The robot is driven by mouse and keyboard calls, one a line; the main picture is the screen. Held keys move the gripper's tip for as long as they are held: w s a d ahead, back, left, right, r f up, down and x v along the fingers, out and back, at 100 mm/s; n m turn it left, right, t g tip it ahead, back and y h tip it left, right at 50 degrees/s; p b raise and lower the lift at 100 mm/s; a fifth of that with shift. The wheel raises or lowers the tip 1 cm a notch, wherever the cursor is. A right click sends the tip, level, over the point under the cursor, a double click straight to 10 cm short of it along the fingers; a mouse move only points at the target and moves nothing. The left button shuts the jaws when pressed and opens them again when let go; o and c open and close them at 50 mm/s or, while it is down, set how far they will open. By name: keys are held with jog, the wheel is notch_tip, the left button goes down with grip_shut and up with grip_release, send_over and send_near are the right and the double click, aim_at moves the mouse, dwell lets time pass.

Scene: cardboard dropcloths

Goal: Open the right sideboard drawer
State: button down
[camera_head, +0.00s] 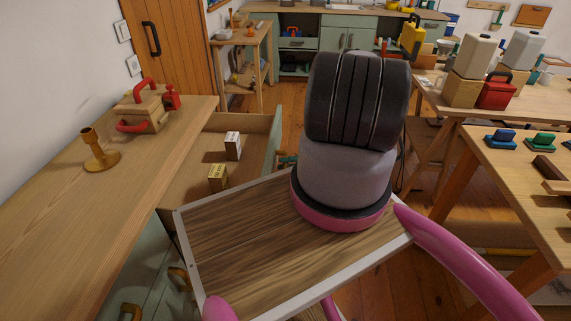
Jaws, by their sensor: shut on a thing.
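The sideboard (62,210) runs along the left wall, with a wooden top and green front. Its far, right drawer (190,165) stands well out, with its wooden inside showing. A white box (233,146) and a yellow box (217,178) stand in it. The green drawer front (273,148) faces right. My gripper (287,159) shows only as a small part at the outer face of this front, shut on the drawer handle. My arm hides most of the gripper, and the handle is hard to make out.
A wooden candlestick (100,150) and a wooden box with red handles (143,108) stand on the sideboard top. Brass handles (180,277) sit lower on its front. Workbenches (480,150) with tools and containers stand on the right. Some wooden floor (378,280) shows between.

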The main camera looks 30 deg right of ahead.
jog(key=c, duration=0.7)
grip_release()
jog(key=v, duration=1.1)
jog(key=shift+f, duration=0.1)
